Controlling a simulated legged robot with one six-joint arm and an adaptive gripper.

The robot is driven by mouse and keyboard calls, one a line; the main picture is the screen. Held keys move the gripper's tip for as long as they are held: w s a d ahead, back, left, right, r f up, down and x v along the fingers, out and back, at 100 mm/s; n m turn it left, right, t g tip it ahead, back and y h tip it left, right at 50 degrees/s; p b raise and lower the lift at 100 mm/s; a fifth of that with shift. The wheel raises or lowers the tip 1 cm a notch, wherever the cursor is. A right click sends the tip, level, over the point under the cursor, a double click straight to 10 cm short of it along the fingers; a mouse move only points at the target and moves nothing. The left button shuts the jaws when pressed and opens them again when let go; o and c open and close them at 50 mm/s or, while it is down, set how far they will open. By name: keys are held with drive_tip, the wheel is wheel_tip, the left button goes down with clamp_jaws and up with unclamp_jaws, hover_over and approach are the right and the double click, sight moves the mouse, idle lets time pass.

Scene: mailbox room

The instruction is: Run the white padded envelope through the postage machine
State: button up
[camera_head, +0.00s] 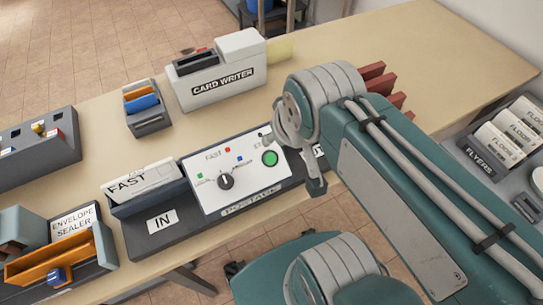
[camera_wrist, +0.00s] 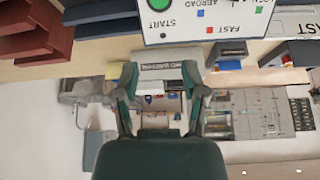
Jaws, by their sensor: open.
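The postage machine (camera_head: 250,190) stands on the near edge of the table, with a dial (camera_head: 226,181), a green START button (camera_head: 270,158) and coloured marks on its white panel. A white envelope marked FAST (camera_head: 140,181) stands in the slot at the IN side. Its edge also shows in the wrist view (camera_wrist: 302,25). My gripper (camera_head: 293,160) is open and empty, in front of the machine's right end near the green button, partly covering the OUT label. In the wrist view the fingers (camera_wrist: 160,72) are spread below the upside-down panel. The dial's exact setting is unclear.
An envelope sealer (camera_head: 75,222) sits left of the machine. Reddish upright pieces (camera_head: 385,85) show behind my arm. A flyers rack (camera_head: 490,155) is at right. The far table is clear.

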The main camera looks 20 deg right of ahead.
clamp_jaws()
idle(1.3)
